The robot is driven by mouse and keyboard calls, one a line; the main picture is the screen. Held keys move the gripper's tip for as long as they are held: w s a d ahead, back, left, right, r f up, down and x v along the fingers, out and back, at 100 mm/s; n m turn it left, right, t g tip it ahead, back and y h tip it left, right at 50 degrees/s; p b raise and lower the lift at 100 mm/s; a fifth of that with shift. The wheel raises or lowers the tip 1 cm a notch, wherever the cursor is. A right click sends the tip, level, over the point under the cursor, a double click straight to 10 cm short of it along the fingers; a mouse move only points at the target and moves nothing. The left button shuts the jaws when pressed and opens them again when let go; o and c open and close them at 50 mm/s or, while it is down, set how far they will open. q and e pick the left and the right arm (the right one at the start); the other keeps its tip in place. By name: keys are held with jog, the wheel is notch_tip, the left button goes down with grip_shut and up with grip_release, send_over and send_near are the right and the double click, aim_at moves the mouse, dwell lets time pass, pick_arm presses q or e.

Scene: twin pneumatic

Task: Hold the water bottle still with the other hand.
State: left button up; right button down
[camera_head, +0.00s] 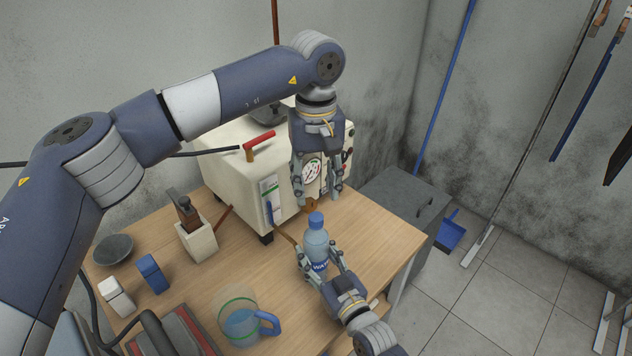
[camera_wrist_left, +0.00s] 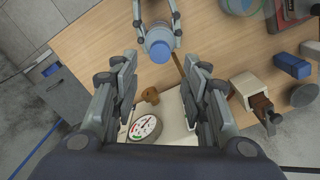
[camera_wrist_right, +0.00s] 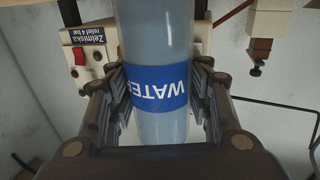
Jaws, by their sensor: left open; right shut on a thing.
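The water bottle (camera_head: 316,240) stands upright on the wooden table near its right side, with a blue cap and a blue label. My right gripper (camera_head: 318,272) is shut on its lower part from the front. In the right wrist view the bottle (camera_wrist_right: 158,60) fills the space between the fingers, its label level with them. My left gripper (camera_head: 318,196) is open and empty, pointing down above and behind the bottle, in front of the machine's gauge. In the left wrist view the bottle's cap (camera_wrist_left: 159,50) lies beyond the open fingers, apart from them.
A cream machine (camera_head: 230,160) with a gauge (camera_head: 311,170) and red-handled lever (camera_head: 260,143) stands behind. A jug with a blue handle (camera_head: 240,318), a blue block (camera_head: 152,273), a white block (camera_head: 116,296) and a dark bowl (camera_head: 113,249) are at left. A grey cabinet (camera_head: 400,195) adjoins the table.

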aim_at(316, 216)
pick_arm(q)
jog(key=m, duration=0.7)
jog(key=shift+f, duration=4)
jog(key=shift+c, duration=0.2)
